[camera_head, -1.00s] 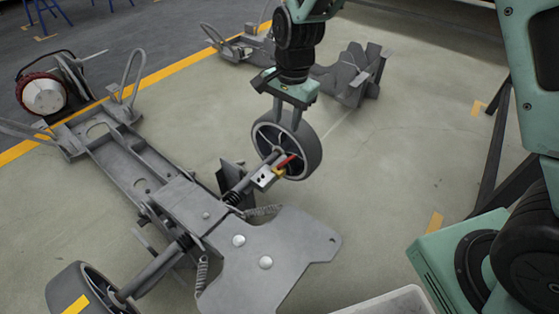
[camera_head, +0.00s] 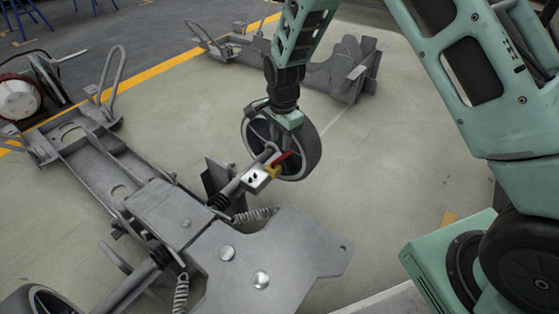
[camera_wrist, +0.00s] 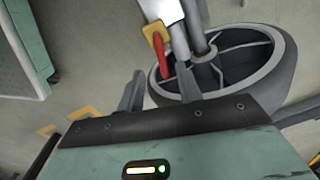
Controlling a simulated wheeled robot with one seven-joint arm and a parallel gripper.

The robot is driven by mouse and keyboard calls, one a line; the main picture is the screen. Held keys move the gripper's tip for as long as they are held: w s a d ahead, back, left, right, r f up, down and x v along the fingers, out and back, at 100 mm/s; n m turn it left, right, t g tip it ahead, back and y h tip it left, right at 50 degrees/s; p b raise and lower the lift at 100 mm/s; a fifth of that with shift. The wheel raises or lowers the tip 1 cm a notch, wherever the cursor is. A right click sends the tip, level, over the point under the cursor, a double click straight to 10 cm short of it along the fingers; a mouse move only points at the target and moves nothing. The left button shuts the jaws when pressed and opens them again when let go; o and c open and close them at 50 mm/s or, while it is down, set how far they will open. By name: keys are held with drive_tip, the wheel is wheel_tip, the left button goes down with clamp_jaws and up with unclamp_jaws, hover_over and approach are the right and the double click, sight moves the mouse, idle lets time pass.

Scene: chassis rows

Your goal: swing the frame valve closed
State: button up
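The frame valve has a red handle (camera_head: 285,158) on a yellow body (camera_head: 270,172), fixed to a silver bracket (camera_head: 255,179) on the axle beside the wheel. The handle slants up and right from the body. My gripper (camera_head: 282,136) is over the wheel, just above the valve, its fingertips hard to make out there. In the wrist view my gripper (camera_wrist: 159,85) is open, its two fingers apart. The red handle (camera_wrist: 160,57) points toward the gap between them, the yellow body (camera_wrist: 155,32) beyond. I cannot tell whether a finger touches the handle.
The wheel (camera_head: 309,150) stands close around the valve. The grey chassis plate (camera_head: 285,245) and springs lie in front and left. A second chassis (camera_head: 345,68) is behind. The floor right of the wheel is clear.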

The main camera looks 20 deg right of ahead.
sight(279, 159)
wheel_tip(279, 159, down, 7)
drive_tip(key=b, duration=0.2)
drive_tip(key=shift+w+a+b, duration=0.1)
drive_tip(key=shift+w+b, duration=0.05)
drive_tip(key=shift+b, duration=0.25)
clamp_jaws()
